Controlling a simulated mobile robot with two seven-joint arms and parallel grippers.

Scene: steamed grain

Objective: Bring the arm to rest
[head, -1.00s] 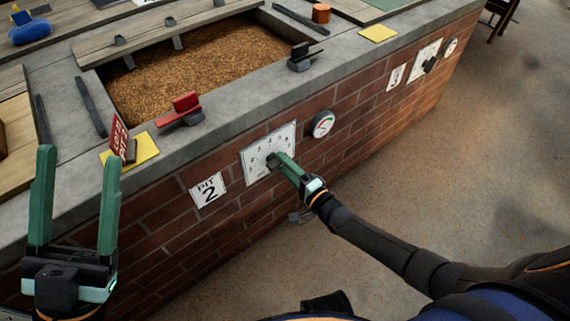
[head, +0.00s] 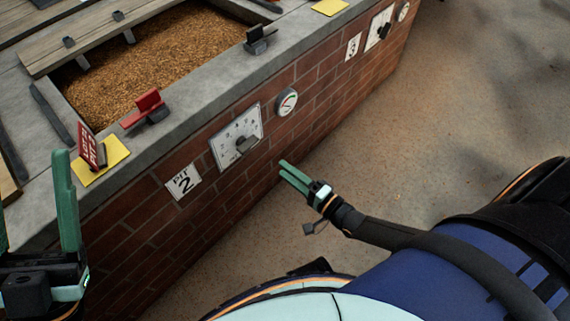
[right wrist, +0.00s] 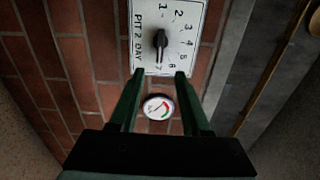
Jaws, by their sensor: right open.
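My right gripper (head: 283,168) is open and empty, in front of the brick wall and apart from it, to the lower right of the pit 2 dial plate (head: 225,140). Its two green fingers (right wrist: 155,100) also show spread in the right wrist view, with nothing between them. The dial's dark knob (head: 247,145) is free of the fingers. In the right wrist view the knob (right wrist: 160,42) shows on the numbered plate. My left gripper (head: 34,200) is at the left edge, open, with one finger partly cut off.
A round gauge (head: 287,102) and a pit 2 sign (head: 183,182) are on the brick wall. The floor (head: 440,110) at right is clear.

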